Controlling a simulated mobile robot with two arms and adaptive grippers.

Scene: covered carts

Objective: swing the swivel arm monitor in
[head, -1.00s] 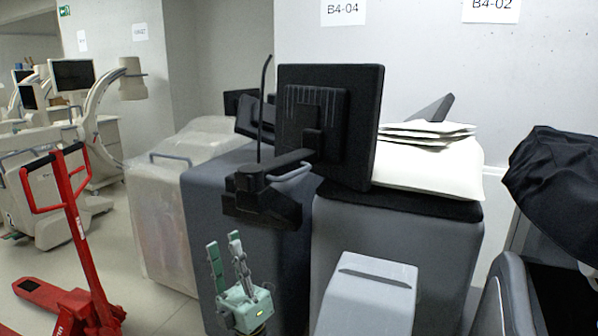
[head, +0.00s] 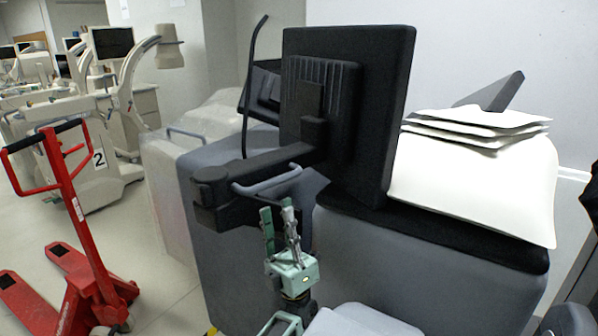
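The swivel arm monitor (head: 372,110) is a black screen seen from behind, standing over a dark-topped grey cart. Its black swivel arm (head: 262,162) runs left from the back of the screen to a bracket (head: 222,205) at the cart's left edge. My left gripper (head: 277,220) points up, just below the swivel arm in the picture. Its two pale green fingers are a little apart with nothing seen between them. I cannot tell whether they touch the arm or the grey handle (head: 268,184). My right gripper is not in view.
White folded sheets (head: 475,165) lie on the cart top (head: 440,232) at the right. A red pallet jack (head: 85,225) stands on the floor at the left. A plastic-covered cart (head: 165,190) stands behind. Open floor (head: 150,290) lies between jack and carts.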

